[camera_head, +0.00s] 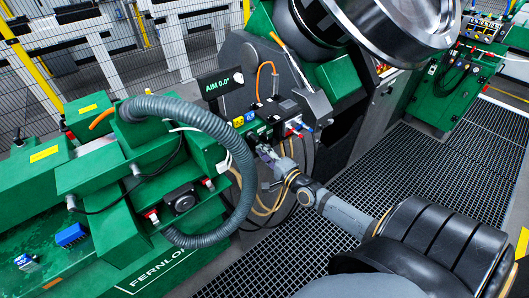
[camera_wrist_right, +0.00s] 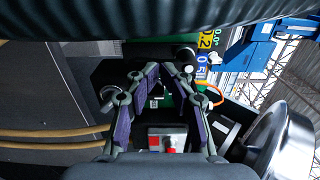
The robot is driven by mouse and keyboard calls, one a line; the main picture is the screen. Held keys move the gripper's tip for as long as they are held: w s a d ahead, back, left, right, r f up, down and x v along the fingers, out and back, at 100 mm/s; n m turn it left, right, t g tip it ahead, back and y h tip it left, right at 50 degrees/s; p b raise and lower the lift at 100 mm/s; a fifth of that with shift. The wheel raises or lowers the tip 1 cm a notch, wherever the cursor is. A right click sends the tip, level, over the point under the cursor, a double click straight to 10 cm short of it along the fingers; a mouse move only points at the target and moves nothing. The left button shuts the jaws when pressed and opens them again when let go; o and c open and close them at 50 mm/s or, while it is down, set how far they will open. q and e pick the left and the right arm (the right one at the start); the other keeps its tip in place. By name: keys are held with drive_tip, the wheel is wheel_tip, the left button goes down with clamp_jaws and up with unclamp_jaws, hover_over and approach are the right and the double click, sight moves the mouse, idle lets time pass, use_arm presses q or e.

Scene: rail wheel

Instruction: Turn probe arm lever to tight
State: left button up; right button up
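My right gripper (camera_head: 266,154) reaches the green and black panel (camera_head: 258,130) below the display in the head view. In the right wrist view, the gripper (camera_wrist_right: 159,72) has its two fingers angled inward, with tips close together in front of a dark panel face. I cannot tell whether they hold anything. A black cylindrical part (camera_wrist_right: 186,52) with a pale tip lies just beyond the right finger. The probe arm lever cannot be clearly picked out; the fingers may cover it. The display (camera_head: 221,84) reads "AIM 0.0°". My left gripper is not in view.
A thick grey hose (camera_head: 236,142) arches over the green machine (camera_head: 95,175), left of my right arm. Tan cables (camera_head: 250,190) hang beside the wrist. A large shiny wheel (camera_head: 405,25) stands above. Dark floor grating (camera_head: 440,170) lies open at right.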

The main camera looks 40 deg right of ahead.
drive_tip(key=o, duration=0.7)
drive_tip(key=shift+w+a, duration=0.25)
drive_tip(key=shift+w, duration=0.15)
drive_tip(key=o, duration=0.4)
drive_tip(key=shift+s, duration=0.1)
drive_tip(key=shift+o, duration=0.2)
drive_tip(key=shift+s+d+f, duration=0.1)
drive_tip(key=shift+d, duration=0.05)
drive_tip(key=s, duration=1.2)
drive_tip(key=shift+d, duration=0.45)
drive_tip(key=shift+w+f, duration=0.1)
